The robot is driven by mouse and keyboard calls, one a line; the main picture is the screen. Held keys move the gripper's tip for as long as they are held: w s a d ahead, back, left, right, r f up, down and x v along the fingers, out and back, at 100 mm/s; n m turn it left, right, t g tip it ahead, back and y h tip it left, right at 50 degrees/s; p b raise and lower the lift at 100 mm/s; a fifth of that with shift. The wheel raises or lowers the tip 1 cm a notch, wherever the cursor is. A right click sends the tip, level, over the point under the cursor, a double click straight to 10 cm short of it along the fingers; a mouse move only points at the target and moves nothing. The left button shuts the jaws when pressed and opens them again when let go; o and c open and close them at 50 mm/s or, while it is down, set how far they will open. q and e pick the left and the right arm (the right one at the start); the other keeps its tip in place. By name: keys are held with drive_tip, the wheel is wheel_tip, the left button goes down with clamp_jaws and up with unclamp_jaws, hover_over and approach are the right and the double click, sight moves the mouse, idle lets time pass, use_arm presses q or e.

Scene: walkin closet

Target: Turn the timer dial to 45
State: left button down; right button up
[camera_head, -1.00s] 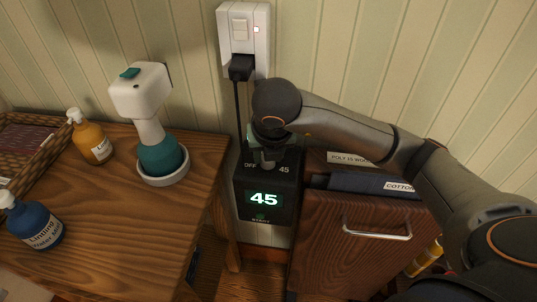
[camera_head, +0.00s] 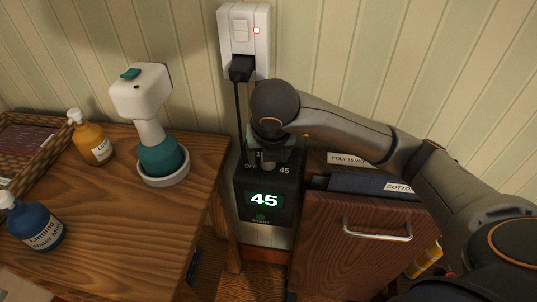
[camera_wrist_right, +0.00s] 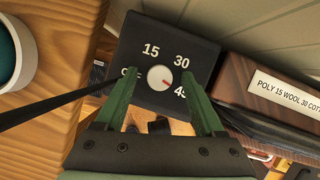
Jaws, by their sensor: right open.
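The black timer box (camera_head: 266,218) hangs below the wall outlet, and its lit display (camera_head: 264,200) reads 45. In the right wrist view the round white dial (camera_wrist_right: 158,77) sits among the OFF, 15, 30 and 45 marks. Its red pointer is turned to the lower right, toward the 45 mark (camera_wrist_right: 180,91). My right gripper (camera_wrist_right: 160,76) is open, with one green finger on each side of the dial and visible gaps between. In the head view the wrist hides the dial and part of the box top. My left gripper is not in view.
A black cord runs from the outlet (camera_head: 244,40) down behind the box. A wooden cabinet with a metal handle (camera_head: 378,233) stands close at right. A wooden table (camera_head: 110,215) with a teal-and-white device (camera_head: 160,155) and bottles is at left.

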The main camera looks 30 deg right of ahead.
drive_tip(key=shift+r, duration=0.15)
drive_tip(key=p+v, duration=0.5)
drive_tip(key=v, duration=0.7)
drive_tip(key=shift+s, duration=0.15)
drive_tip(key=shift+a, duration=0.1)
